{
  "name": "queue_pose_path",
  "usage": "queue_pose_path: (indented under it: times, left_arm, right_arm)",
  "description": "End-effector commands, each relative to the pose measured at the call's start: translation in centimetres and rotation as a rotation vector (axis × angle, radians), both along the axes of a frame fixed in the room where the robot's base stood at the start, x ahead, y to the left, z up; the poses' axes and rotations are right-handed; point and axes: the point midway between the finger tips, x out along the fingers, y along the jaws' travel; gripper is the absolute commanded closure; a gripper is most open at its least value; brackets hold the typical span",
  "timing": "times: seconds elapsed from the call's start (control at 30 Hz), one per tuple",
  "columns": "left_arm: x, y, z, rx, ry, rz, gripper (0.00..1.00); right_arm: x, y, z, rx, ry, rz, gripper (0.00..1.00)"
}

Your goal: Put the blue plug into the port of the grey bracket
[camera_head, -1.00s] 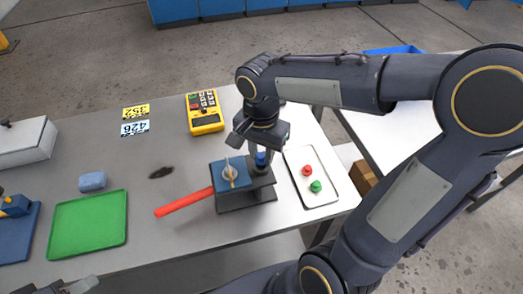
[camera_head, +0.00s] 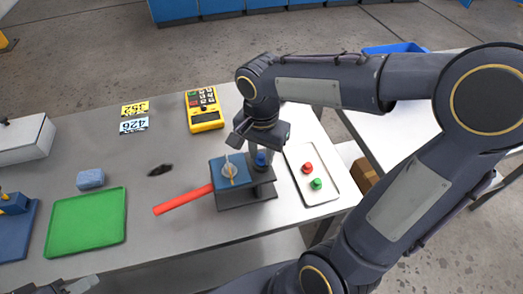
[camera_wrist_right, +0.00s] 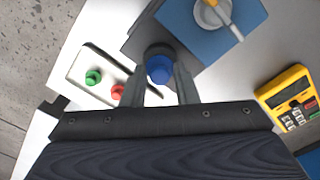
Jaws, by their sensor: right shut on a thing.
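The blue plug (camera_head: 261,159) is between the fingers of my right gripper (camera_head: 258,150), which is shut on it. The right wrist view also shows the blue plug (camera_wrist_right: 159,69) between the two fingertips (camera_wrist_right: 160,82). The grey bracket (camera_head: 262,176) is directly below the plug, beside the blue valve block. In the wrist view a dark round part of the bracket (camera_wrist_right: 148,38) shows around the plug. The port itself is hidden, and I cannot tell how deep the plug sits. My left gripper (camera_head: 75,287) shows only partly at the bottom left edge.
A white tray (camera_head: 325,190) with a red and a green plug lies to the right. A yellow multimeter (camera_head: 205,110), green tray (camera_head: 85,223) and blue sponge (camera_head: 90,179) lie around.

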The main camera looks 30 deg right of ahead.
Motion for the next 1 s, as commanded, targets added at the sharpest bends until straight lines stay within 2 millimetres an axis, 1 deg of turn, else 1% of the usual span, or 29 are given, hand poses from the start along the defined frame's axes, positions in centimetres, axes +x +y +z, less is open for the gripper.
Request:
queue_pose_path:
  times: [0.47, 0.8, 1.0]
  left_arm:
    - [0.00, 0.01, 0.01, 0.000, 0.000, 0.000, 0.60]
    - [0.00, 0.00, -0.62, 0.000, 0.000, 0.000, 0.60]
    - [0.00, 0.00, -0.62, 0.000, 0.000, 0.000, 0.60]
  right_arm:
    - [0.01, 0.01, -0.01, 0.000, 0.000, 0.000, 0.94]
    - [0.00, 0.00, -0.78, 0.000, 0.000, 0.000, 0.94]
    - [0.00, 0.00, -0.81, 0.000, 0.000, 0.000, 0.94]
